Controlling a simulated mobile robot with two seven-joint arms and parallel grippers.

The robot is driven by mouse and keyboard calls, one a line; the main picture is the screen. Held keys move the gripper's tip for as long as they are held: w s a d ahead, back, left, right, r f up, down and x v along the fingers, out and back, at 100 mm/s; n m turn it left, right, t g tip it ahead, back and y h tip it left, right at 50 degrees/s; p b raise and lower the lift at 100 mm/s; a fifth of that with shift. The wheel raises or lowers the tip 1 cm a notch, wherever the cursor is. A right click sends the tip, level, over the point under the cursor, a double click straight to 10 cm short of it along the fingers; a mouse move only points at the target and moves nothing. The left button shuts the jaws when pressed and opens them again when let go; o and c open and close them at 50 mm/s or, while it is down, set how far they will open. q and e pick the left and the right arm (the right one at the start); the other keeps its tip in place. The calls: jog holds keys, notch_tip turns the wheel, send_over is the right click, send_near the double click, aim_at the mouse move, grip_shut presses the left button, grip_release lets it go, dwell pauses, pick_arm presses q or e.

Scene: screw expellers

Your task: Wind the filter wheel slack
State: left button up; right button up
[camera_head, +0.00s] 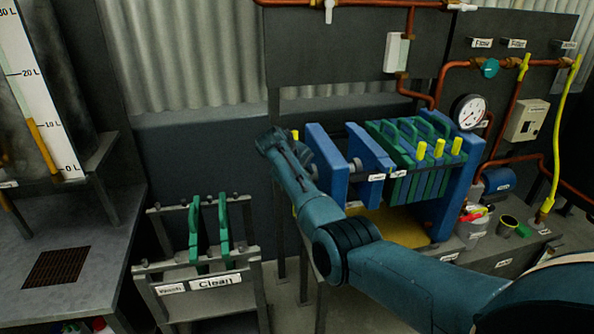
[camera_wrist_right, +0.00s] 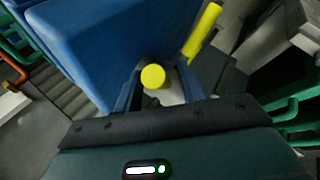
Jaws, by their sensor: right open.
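The filter press stands in the middle of the head view, with a blue end plate (camera_head: 325,165) at its left. My right arm reaches across the front of the press, and my right gripper (camera_head: 276,147) is just left of this plate. In the right wrist view the open jaws (camera_wrist_right: 157,88) have a yellow round handle end (camera_wrist_right: 153,77) between them; I cannot tell whether they touch it. A second yellow handle (camera_wrist_right: 203,32) sticks out beyond. The wheel itself is mostly hidden by my gripper in the head view; the yellow handles look like part of it. My left gripper is out of view.
Green plates (camera_head: 413,160) hang in the press, and a pressure gauge (camera_head: 468,111) stands behind its right end. A grey table (camera_head: 75,262) is at far left. Copper pipes run along the back wall.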

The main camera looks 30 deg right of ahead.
pick_arm(q)
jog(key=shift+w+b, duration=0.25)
jog(key=shift+b, duration=0.15)
pick_arm(e)
jog(key=v, duration=1.3)
jog(key=shift+f, duration=0.1)
